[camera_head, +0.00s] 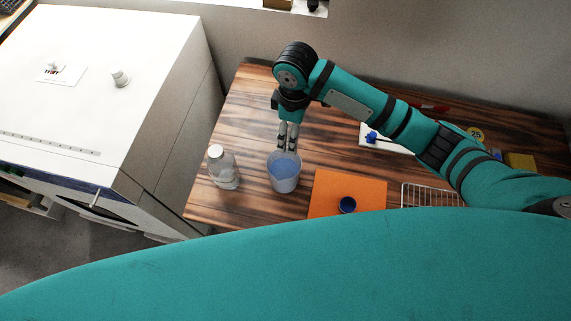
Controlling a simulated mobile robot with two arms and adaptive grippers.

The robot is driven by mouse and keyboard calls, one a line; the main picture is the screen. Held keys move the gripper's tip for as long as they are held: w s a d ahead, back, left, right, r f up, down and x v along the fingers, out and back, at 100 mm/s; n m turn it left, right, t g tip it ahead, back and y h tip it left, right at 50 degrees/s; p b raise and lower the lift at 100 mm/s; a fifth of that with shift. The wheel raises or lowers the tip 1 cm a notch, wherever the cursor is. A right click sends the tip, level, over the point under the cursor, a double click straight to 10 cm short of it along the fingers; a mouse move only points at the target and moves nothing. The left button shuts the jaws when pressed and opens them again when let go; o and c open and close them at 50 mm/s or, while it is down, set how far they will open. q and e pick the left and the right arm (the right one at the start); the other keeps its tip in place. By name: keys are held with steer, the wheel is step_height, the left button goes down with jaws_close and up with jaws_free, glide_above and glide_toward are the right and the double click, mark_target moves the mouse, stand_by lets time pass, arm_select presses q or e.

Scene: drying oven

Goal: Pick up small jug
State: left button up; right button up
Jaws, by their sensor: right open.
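The small jug (284,181) is a pale, see-through vessel with a bluish inside. It stands upright on the dark striped wooden table (240,115), between a clear bottle and an orange mat. My right gripper (288,145) points down at the jug's far rim. Its fingers are open, with nothing seen between them. They overlap the rim in the picture, and I cannot tell whether they touch it. My left gripper is not in view.
A clear bottle with a white cap (224,168) stands close left of the jug. A wire rack (430,196) lies farther right. The white oven (110,90) stands left of the table.

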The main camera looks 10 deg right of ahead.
step_height(320, 180, down, 4)
steer(key=shift+w+r, duration=0.1)
steer(key=shift+r, duration=0.05)
steer(key=p, duration=0.2)
glide_above(287, 165)
steer(key=w+d, duration=0.1)
steer(key=w, duration=0.1)
steer(key=f, duration=0.4)
steer(key=shift+d+f, duration=0.15)
steer(key=shift+d, duration=0.05)
steer(key=shift+f, duration=0.3)
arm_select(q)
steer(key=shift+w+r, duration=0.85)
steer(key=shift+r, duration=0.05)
arm_select(e)
steer(key=shift+c, duration=0.4)
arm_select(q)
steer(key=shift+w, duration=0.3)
arm_select(e)
jaws_close()
